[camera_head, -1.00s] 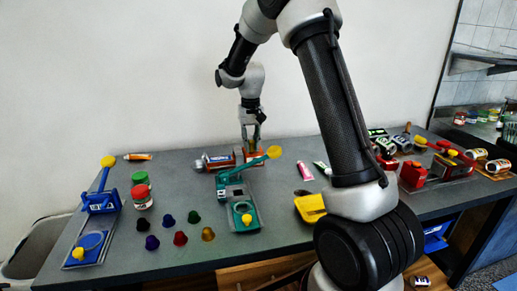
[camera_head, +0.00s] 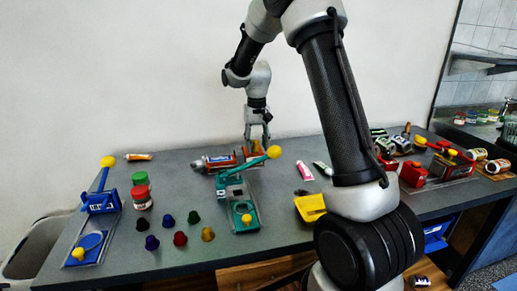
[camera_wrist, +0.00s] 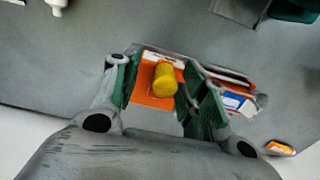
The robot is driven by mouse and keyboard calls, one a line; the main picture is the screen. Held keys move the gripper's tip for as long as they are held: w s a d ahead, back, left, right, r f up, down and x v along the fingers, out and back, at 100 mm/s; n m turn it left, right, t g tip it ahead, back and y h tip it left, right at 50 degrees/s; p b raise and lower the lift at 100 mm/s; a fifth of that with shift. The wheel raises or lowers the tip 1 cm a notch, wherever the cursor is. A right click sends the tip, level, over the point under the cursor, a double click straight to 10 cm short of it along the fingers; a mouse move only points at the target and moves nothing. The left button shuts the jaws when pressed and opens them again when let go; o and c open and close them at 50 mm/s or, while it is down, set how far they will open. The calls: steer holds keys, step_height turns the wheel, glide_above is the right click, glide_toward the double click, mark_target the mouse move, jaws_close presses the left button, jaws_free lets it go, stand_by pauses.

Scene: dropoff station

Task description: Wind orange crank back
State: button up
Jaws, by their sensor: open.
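The orange crank (camera_wrist: 148,92) shows in the wrist view as an orange piece with a white edge and a yellow knob (camera_wrist: 164,79) standing up from it. My gripper (camera_wrist: 157,72) is open, with its two green-padded fingers on either side of the knob. No contact between pads and knob is clear. In the head view my gripper (camera_head: 257,147) points down at the back of the table, just behind the green lever device. There the crank is mostly hidden, with only a bit of orange-red showing by the fingers.
A green device (camera_head: 241,206) with a yellow-tipped lever (camera_head: 274,152) stands in front of my gripper. A silver-and-red labelled item (camera_head: 219,162) lies close on the left. Several coloured cups, two jars and a blue device (camera_head: 100,202) are further left. A yellow piece (camera_head: 310,207) is right.

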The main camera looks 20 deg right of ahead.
step_height(320, 180, up, 5)
steer(key=shift+r, duration=0.55)
stand_by(0.4)
steer(key=shift+s+r, duration=0.1)
steer(key=s+r+t, duration=0.1)
steer(key=s+r, duration=0.7)
steer(key=s, duration=0.2)
steer(key=s+d+n+t, duration=0.1)
steer(key=s+n+t, duration=0.1)
steer(key=s, duration=2.2)
steer(key=shift+r+t, duration=0.4)
steer(key=shift+t, duration=0.3)
